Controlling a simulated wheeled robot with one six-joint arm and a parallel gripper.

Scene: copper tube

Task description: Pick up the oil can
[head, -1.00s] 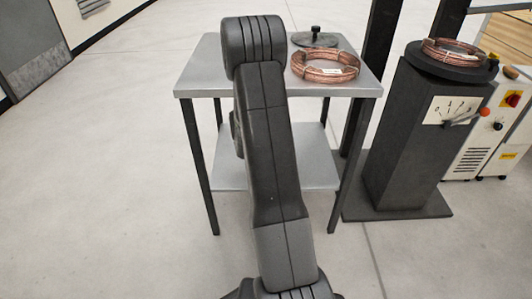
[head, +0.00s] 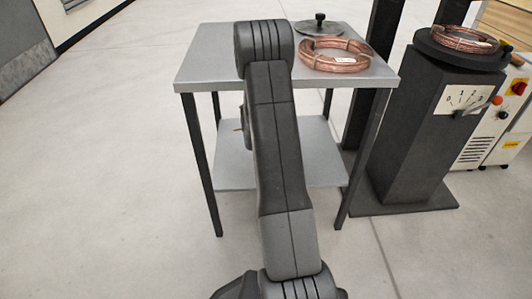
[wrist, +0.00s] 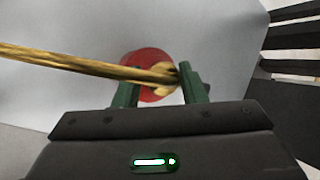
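The oil can shows in the wrist view, with a round red body (wrist: 143,62) and a long brass spout (wrist: 75,62) reaching left out of the frame. It is on a plain grey surface. My gripper (wrist: 157,88) has its two green fingers apart, with brass and part of the red body visible between them. The right fingertip overlaps the brass in the picture; I cannot tell if it touches. Red shows beside the left finger, and no firm hold is visible. In the head view my arm hides my gripper and the can.
A grey metal table (head: 205,72) with a lower shelf (head: 318,165) stands ahead. A copper coil (head: 335,56) and a dark lidded disc (head: 318,29) lie on its top. A dark scale (head: 430,130) carrying another coil (head: 468,40) stands right. Floor on the left is clear.

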